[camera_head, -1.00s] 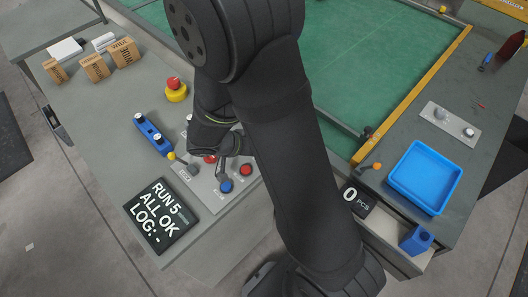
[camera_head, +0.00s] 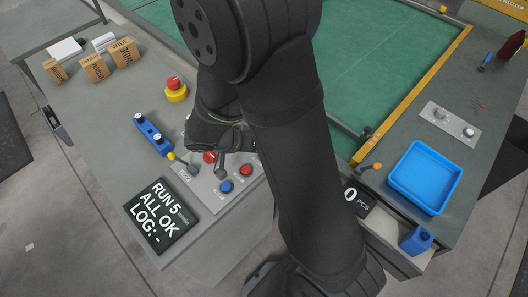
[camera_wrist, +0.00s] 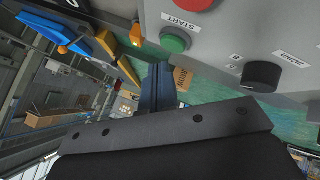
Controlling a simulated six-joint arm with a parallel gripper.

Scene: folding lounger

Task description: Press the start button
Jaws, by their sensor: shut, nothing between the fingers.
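The green start button (camera_wrist: 175,40), under a START label, sits on a light grey panel (camera_wrist: 225,38) in the wrist view. My gripper (camera_wrist: 160,68) is shut and empty; its dark fingertips show just beside the green button, with a small gap in the picture. The depth between them is hard to judge. In the head view my wrist hangs over the back of the grey control panel (camera_head: 207,190), and my fingertips and the green button cannot be made out there.
Near the start button are a red button (camera_wrist: 190,3) and a black knob (camera_wrist: 262,75). The panel also carries a blue button (camera_head: 226,186) and another red button (camera_head: 246,170). A yellow-based emergency stop (camera_head: 176,90) and a display (camera_head: 161,215) reading "ALL OK" stand nearby.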

